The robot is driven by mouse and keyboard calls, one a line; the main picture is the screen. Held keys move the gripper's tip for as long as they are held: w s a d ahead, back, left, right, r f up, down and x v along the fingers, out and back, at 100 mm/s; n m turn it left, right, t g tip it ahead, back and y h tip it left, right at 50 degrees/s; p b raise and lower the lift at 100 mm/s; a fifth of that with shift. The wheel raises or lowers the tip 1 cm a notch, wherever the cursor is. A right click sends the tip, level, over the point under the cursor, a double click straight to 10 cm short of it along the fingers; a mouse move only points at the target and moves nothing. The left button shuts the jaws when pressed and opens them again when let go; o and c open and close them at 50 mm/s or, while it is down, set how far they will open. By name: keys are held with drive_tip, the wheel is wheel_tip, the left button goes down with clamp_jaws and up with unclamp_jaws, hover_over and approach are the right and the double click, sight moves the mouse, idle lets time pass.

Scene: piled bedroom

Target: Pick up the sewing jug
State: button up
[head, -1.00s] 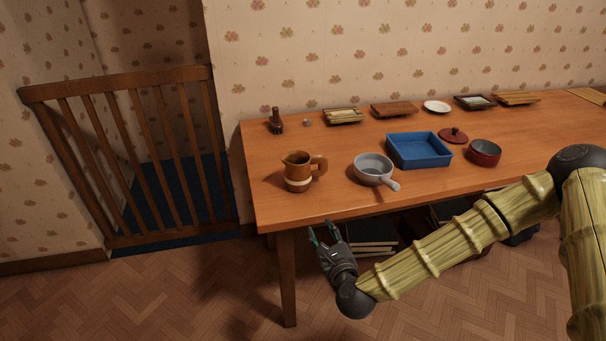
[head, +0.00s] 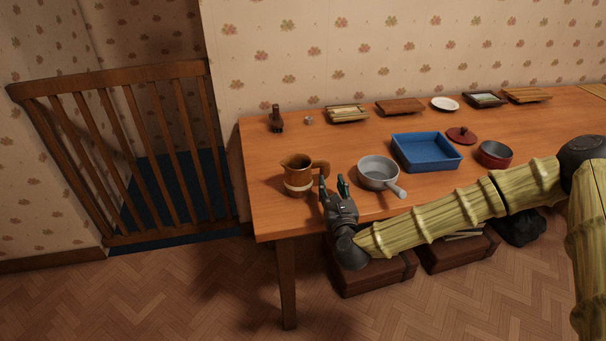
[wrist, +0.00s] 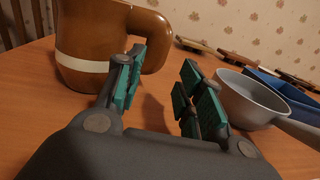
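The jug (head: 298,177) is brown with a pale band near its base and a thick handle on its right. It stands upright near the table's front left. In the wrist view the jug (wrist: 92,42) fills the upper left, its handle beside and just beyond the left finger. My gripper (head: 334,183) is at the table's front edge, just right of the jug, with fingers pointing toward the back. In the wrist view my gripper (wrist: 160,85) has its fingers apart with nothing between them. I cannot tell whether the left finger touches the handle.
A grey saucepan (head: 378,172) stands close to the right of my gripper; it also shows in the wrist view (wrist: 252,100). A blue tray (head: 425,166), red pot (head: 494,157) and red lid (head: 461,136) lie farther right. The table (head: 268,215) is clear left of the jug.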

sight(325, 177)
drive_tip(key=shift+a+p+x, duration=0.25)
drive_tip(key=shift+p+x, duration=0.15)
drive_tip(key=shift+x, duration=0.75)
drive_tip(key=shift+a+p+x, duration=0.25)
drive_tip(key=shift+p+x, duration=0.15)
drive_tip(key=shift+x, duration=0.75)
drive_tip(key=shift+w, duration=0.6)
clamp_jaws()
